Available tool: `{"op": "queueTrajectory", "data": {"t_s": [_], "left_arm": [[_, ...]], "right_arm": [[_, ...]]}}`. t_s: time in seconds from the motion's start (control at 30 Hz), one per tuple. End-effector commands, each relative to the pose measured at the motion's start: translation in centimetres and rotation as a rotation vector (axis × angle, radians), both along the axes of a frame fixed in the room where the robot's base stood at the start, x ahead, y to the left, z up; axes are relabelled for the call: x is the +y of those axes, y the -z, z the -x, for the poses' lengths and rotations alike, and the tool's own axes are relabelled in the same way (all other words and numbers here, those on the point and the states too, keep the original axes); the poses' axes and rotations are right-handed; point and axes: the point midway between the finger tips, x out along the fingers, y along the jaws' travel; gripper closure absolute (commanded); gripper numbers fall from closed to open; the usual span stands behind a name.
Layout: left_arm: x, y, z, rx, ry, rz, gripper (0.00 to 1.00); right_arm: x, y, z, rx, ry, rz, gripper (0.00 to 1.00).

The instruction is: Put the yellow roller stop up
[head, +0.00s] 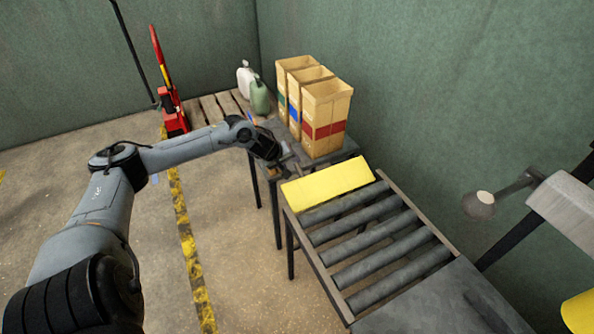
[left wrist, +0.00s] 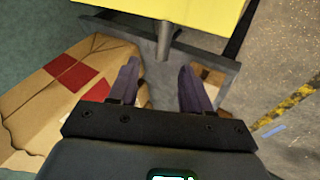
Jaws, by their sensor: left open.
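The yellow roller stop (head: 327,187) is a broad yellow plate at the far end of the roller conveyor (head: 375,238). It also fills the top of the left wrist view (left wrist: 160,14). A short grey peg (left wrist: 165,38) comes from its edge, in line with the gap between my left fingers. My left gripper (head: 284,160) is just beyond the stop, by the table edge. In the left wrist view the gripper (left wrist: 160,78) is open, with nothing between its fingers. I cannot tell if it touches the peg. My right gripper is not in view.
Several cardboard boxes with coloured bands (head: 326,110) stand close beside my left gripper on a dark table. Canisters (head: 259,95) stand on a pallet behind. A red pallet jack (head: 172,112) is at the back left. The floor to the left is clear.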

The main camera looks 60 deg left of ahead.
Motion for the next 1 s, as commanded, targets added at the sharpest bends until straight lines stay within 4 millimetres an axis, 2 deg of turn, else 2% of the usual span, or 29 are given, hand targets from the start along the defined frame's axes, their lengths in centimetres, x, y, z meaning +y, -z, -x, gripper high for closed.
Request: {"op": "queueTrajectory", "data": {"t_s": [0.03, 0.2, 0.5, 1.0], "left_arm": [[0.2, 1.0, -0.5, -0.003, -0.004, 0.002, 0.52], [0.5, 2.9, -1.8, -0.003, -0.003, 0.003, 0.52], [1.2, 5.5, -3.7, 0.000, -0.002, 0.001, 0.52], [1.4, 6.2, -4.4, 0.002, 0.000, -0.001, 0.52]], "right_arm": [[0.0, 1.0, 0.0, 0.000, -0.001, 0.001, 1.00], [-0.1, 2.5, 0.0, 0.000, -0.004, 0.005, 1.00], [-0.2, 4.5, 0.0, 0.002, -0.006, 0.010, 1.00], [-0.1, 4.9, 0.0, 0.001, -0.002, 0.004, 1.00]]}}
